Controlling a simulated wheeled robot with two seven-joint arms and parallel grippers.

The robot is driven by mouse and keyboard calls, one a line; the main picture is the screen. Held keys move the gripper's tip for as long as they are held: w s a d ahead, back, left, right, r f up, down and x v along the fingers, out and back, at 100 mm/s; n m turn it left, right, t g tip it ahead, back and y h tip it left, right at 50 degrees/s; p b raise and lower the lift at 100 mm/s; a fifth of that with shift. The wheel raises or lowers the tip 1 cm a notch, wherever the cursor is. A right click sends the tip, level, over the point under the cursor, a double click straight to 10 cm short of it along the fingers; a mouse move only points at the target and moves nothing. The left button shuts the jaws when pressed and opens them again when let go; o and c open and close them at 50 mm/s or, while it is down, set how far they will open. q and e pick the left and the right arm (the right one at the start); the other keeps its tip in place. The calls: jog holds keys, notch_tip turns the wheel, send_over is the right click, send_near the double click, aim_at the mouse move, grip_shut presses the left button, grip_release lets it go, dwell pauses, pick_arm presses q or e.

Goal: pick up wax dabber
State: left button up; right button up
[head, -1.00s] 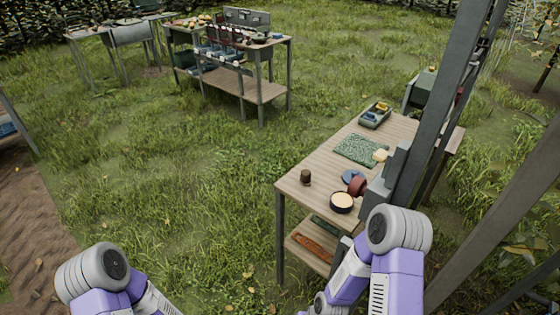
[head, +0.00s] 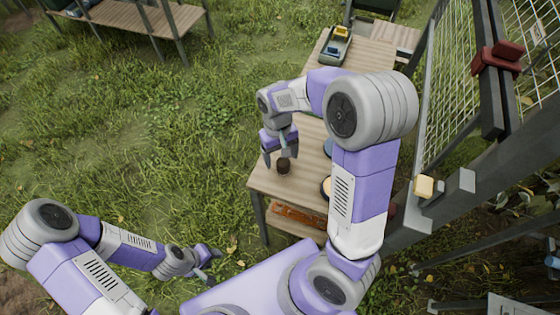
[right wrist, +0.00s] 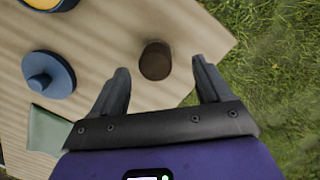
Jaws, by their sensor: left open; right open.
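A small dark brown round-topped object (head: 283,166), which I take to be the wax dabber, stands on the wooden table near its left front corner. In the right wrist view the brown object (right wrist: 155,61) shows between and just beyond the two fingertips, apart from both. My right gripper (head: 280,158) is open and empty, pointing down close to it. The right wrist view shows the same open fingers (right wrist: 161,68). My left gripper (head: 208,265) is open and empty, low over the grass, away from the table.
A blue round lidded thing (right wrist: 48,75) and a yellow-filled bowl (right wrist: 45,3) sit on the table (head: 262,184). A green mat (right wrist: 46,130) lies nearby. A tray (head: 335,45) stands at the far end. A post and mesh frame (head: 440,120) stands to the right.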

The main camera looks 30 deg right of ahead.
aim_at(283, 162)
jog(key=f, duration=0.1)
jog(key=f+b, duration=0.1)
jog(key=f, duration=0.1)
jog(key=s+f, duration=0.1)
jog(key=shift+d+f+b, duration=0.3)
jog(key=shift+f, duration=0.1)
jog(key=shift+w+f, duration=0.1)
jog(key=shift+f, duration=0.15)
jog(key=shift+c, duration=0.2)
jog(key=c, duration=1.1)
jog(key=shift+o, duration=0.2)
jog(key=shift+r, duration=0.1)
notch_tip(283, 162, up, 10)
jog(key=p, duration=0.3)
